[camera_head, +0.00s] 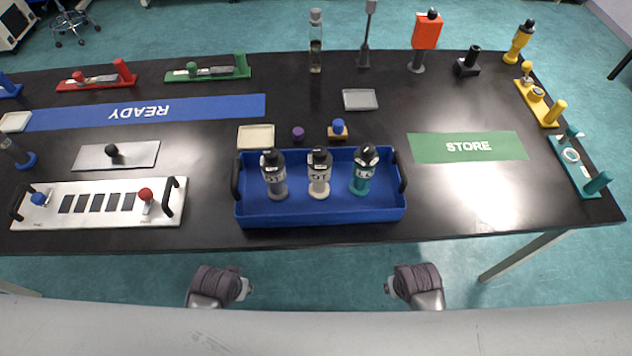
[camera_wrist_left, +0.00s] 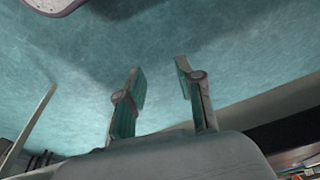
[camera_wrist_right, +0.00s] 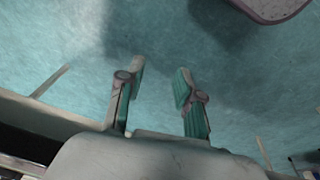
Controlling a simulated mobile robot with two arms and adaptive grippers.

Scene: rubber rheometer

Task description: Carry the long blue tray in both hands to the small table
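The long blue tray (camera_head: 320,216) rests on the black table near its front edge. It has a black handle at each end, the left handle (camera_head: 236,178) and the right handle (camera_head: 401,171). Several bottles stand upright in it: a grey one (camera_head: 275,180), a white one (camera_head: 319,178) and a teal one (camera_head: 363,175). My left gripper (camera_wrist_left: 158,82) is open and empty, in front of the table edge below the tray's left end. My right gripper (camera_wrist_right: 158,80) is open and empty, below the tray's right end. Neither touches the tray. I cannot identify the small table in these views.
A white panel with handles (camera_head: 100,218) lies left of the tray. The green STORE mat (camera_head: 420,148) and blue READY mat (camera_head: 220,108) lie on the table (camera_head: 500,205). A beige dish (camera_head: 256,136), purple knob (camera_head: 298,133) and blue-topped block (camera_head: 338,131) stand just behind the tray.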

